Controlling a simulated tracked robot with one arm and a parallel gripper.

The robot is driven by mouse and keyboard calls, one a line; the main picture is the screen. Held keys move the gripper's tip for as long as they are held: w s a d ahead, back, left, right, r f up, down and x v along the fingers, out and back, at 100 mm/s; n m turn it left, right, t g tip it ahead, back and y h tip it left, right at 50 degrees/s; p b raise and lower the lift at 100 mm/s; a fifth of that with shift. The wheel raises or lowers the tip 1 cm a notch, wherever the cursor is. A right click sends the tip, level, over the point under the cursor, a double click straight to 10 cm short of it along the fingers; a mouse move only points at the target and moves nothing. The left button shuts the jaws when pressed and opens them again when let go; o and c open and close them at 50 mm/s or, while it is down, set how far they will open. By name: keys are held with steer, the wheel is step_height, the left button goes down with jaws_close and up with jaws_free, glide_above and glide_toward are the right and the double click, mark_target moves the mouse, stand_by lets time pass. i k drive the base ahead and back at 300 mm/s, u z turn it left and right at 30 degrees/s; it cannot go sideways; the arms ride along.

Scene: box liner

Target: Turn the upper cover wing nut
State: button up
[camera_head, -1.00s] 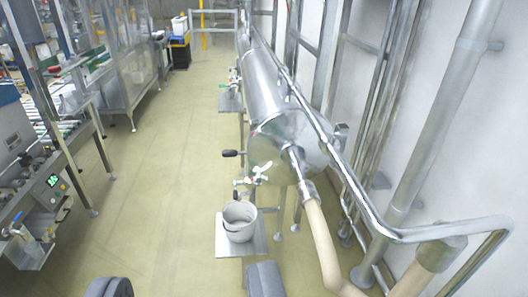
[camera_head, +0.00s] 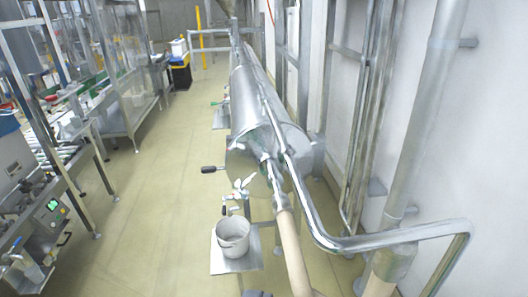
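A long silver cylinder (camera_head: 243,105) lies along the wall, its round end cover (camera_head: 246,165) facing me. Small pale winged fittings (camera_head: 243,183) show at the lower left of this end. They are too small to tell which, if any, is the upper cover wing nut. A black handle (camera_head: 213,169) sticks out to the left of the cover. My gripper does not show clearly. Only a small dark piece of my own body shows at the bottom edge. Nothing of mine is seen touching the cover or the fittings.
A white bucket (camera_head: 233,238) stands on a metal plate (camera_head: 226,265) below the fittings. A beige hose (camera_head: 292,255) and bent silver pipe (camera_head: 320,235) run on the right before the wall. Machines (camera_head: 40,180) line the left. The yellowish floor (camera_head: 155,190) between is clear.

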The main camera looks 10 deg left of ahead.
mark_target(235, 145)
steer(key=z, duration=0.1)
steer(key=i, duration=1)
steer(key=u, duration=0.1)
